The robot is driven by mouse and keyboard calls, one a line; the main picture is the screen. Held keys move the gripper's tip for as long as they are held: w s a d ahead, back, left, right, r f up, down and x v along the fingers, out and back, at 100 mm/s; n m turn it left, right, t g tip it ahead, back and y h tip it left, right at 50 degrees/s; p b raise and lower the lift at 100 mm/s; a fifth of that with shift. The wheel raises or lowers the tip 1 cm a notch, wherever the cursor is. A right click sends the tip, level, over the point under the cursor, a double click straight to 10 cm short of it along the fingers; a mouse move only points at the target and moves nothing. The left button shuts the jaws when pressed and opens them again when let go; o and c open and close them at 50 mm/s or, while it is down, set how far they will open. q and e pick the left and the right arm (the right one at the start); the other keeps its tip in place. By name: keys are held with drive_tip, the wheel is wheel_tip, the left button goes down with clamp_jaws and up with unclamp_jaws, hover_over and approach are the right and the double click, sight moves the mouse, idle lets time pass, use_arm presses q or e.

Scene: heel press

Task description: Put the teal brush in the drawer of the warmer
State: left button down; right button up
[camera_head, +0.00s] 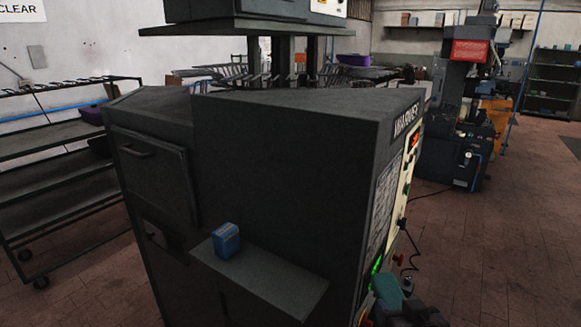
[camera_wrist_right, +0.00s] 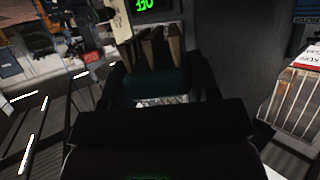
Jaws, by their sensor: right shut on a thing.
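The warmer appears to be the large dark cabinet (camera_head: 280,150) in the middle of the head view. Its left face has a panel with a bar handle (camera_head: 150,172), which looks closed; I cannot tell for certain that this is the drawer. My right gripper (camera_head: 404,300) is at the bottom right, beside the cabinet's control face. The teal brush (camera_head: 387,292) shows there only in part. In the right wrist view my gripper (camera_wrist_right: 162,88) is shut on the teal brush (camera_wrist_right: 160,84), whose pale bristles show below. My left gripper is not in view.
A small blue box (camera_head: 226,241) stands on a shelf (camera_head: 270,280) jutting from the cabinet's front. A wheeled rack (camera_head: 60,165) stands at the left. A dark machine with a red panel (camera_head: 468,52) stands at the back right. Floor (camera_head: 500,240) at the right is clear.

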drive_tip(key=shift+w+d+f+m+h, duration=0.1)
drive_tip(key=shift+w+d+m+h, duration=0.2)
drive_tip(key=shift+w+d+h, duration=0.15)
wheel_tip(320, 180, down, 6)
drive_tip(key=s, duration=0.1)
drive_tip(key=shift+s+d, duration=0.15)
drive_tip(key=shift+s, duration=0.2)
